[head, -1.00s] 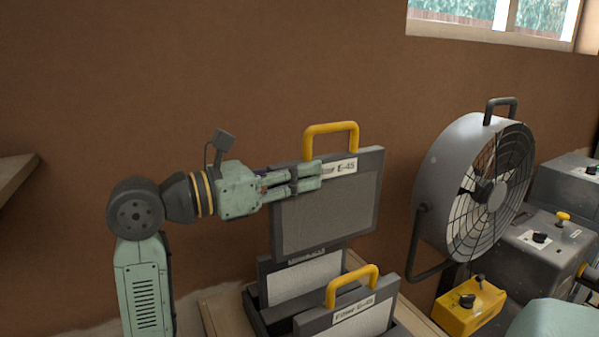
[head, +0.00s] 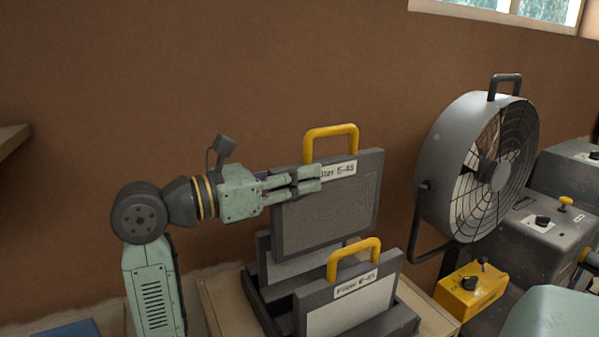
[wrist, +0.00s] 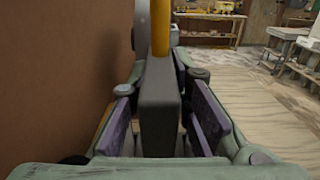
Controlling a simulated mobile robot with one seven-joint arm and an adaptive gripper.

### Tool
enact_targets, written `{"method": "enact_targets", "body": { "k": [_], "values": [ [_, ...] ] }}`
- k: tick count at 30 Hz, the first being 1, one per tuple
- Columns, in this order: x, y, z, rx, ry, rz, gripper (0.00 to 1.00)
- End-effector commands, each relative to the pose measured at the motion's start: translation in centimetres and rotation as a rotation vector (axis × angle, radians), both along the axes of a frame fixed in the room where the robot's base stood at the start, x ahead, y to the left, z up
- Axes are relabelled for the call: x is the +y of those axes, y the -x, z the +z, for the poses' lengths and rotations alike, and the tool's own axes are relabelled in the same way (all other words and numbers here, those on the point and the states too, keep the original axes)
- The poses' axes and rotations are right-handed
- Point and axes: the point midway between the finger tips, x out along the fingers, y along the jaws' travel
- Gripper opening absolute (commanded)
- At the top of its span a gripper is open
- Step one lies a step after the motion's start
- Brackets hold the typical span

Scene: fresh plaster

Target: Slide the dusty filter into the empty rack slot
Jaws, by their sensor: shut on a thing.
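The dusty filter (head: 325,214) is a grey-framed panel with a yellow handle and a white label, upright above the rack. My gripper (head: 308,181) is shut on its left upper edge in the head view. In the wrist view the filter's dark frame edge (wrist: 160,112) stands between my gripper's pads (wrist: 165,125). The dark rack (head: 262,312) sits on a wooden top below. Another filter (head: 350,300) with a yellow handle stands in its front, and a further panel (head: 285,267) stands behind. The held filter's lower edge overlaps the rear panel in view, and the slot is hidden.
A large grey drum fan (head: 470,175) stands to the right, with a yellow control box (head: 470,290) below it. Grey machines (head: 545,245) are at the far right. A brown wall (head: 100,80) rises close behind. The wooden top (head: 215,300) has bare room left of the rack.

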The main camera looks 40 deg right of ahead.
Motion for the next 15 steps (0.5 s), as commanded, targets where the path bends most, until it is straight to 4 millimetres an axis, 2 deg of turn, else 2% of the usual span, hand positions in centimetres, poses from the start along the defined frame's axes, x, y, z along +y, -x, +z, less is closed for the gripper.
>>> {"method": "enact_targets", "body": {
  "k": [15],
  "values": [
    [0.0,0.0,-3.3,0.001,0.001,0.0,0.0]
  ]
}}
